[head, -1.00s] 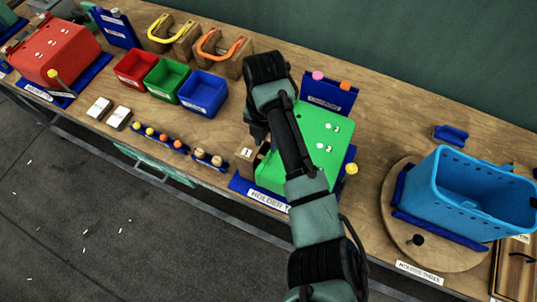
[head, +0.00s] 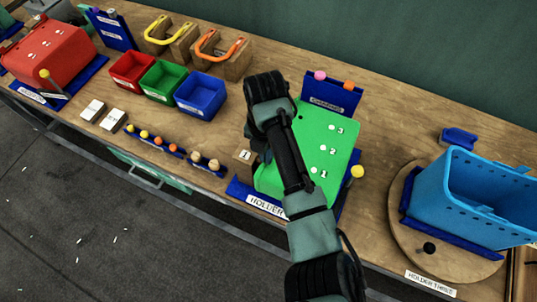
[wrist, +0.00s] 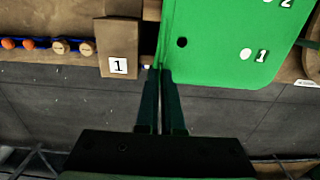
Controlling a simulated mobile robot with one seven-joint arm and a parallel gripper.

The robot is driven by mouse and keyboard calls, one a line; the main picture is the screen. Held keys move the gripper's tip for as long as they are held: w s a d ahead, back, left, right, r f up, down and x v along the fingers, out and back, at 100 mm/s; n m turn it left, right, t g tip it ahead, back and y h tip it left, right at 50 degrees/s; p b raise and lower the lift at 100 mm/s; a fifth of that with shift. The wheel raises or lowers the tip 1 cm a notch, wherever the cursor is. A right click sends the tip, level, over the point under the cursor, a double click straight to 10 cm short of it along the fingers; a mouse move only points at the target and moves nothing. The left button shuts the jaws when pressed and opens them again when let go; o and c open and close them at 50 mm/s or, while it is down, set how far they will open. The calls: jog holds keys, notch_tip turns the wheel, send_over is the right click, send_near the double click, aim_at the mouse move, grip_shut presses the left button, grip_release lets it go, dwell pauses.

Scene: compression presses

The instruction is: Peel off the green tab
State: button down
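A green box-like piece (head: 331,162) with white dots numbered 1, 2 and 3 sits in the blue holder (head: 243,194) at the middle of the bench. In the wrist view its green face (wrist: 225,45) shows a dark hole and the number 1. My gripper (wrist: 160,70) points down at the left edge of this face, its two fingers close together with a narrow gap. A thin green strip shows near the fingertips; I cannot tell whether it is a separate tab or is held. In the head view my arm hides the fingertips.
A wooden block labelled 1 (wrist: 118,45) stands just left of the fingers. Red, green and blue bins (head: 200,94) stand at the left. A blue basket (head: 470,200) on a round turntable is at the right. A yellow knob (head: 357,171) is beside the green piece.

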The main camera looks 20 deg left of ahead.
jog(key=shift+r, duration=0.3)
dwell(0.4)
jog(key=shift+r+p, duration=2.65)
jog(key=shift+r, duration=0.2)
